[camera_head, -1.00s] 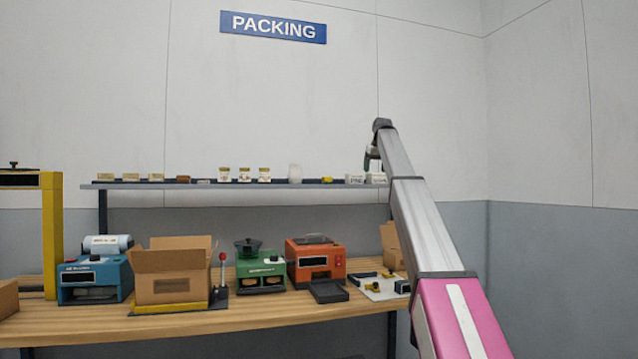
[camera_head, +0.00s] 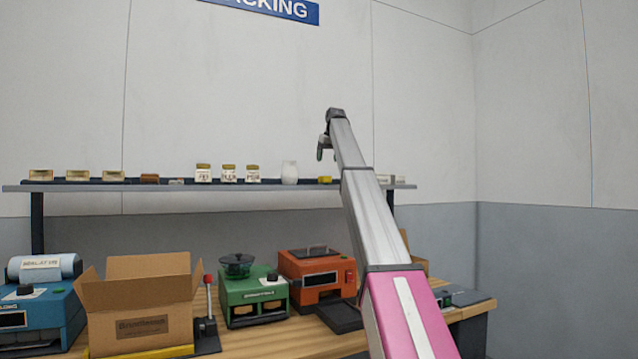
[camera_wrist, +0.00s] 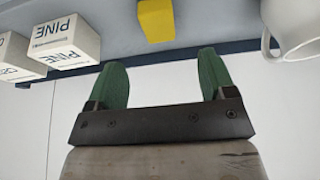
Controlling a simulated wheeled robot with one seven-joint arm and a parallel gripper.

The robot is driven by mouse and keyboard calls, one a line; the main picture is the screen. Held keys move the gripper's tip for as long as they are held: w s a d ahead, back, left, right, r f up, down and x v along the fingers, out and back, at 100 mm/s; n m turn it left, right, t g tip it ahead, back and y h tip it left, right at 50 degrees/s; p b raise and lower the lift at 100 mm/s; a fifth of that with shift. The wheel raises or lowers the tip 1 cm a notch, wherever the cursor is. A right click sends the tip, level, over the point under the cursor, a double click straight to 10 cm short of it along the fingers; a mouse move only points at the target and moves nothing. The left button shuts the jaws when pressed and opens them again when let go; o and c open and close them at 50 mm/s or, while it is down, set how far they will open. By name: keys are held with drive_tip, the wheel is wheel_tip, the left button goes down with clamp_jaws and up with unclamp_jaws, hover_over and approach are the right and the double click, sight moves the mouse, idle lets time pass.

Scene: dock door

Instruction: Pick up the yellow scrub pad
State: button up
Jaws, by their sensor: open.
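The yellow scrub pad (camera_head: 325,180) lies on the long shelf, between the white mug and the end of my arm. In the wrist view the pad (camera_wrist: 156,20) is a small yellow block at the top, ahead of the gap between my fingers and apart from them. My gripper (camera_wrist: 162,75) has two green fingers, spread apart with nothing between them. In the head view my gripper (camera_head: 321,149) hangs above the shelf, over the pad's part of it.
The shelf (camera_head: 100,187) also bears a white mug (camera_head: 289,172), jars (camera_head: 228,173) and small boxes. White PINE boxes (camera_wrist: 66,42) are beside the pad in the wrist view. Below, a bench holds an open carton (camera_head: 140,300), a green machine (camera_head: 253,295) and an orange machine (camera_head: 316,275).

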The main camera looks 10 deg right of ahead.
sight(325, 178)
drive_tip(key=x, duration=1)
drive_tip(key=shift+w+d+f, duration=0.1)
drive_tip(key=shift+w, duration=0.05)
drive_tip(key=c, duration=1.1)
drive_tip(key=shift+o, duration=0.2)
wheel_tip(325, 178, up, 10)
drive_tip(key=shift+r, duration=0.1)
drive_tip(key=shift+o, duration=0.9)
drive_tip(key=shift+c, duration=0.3)
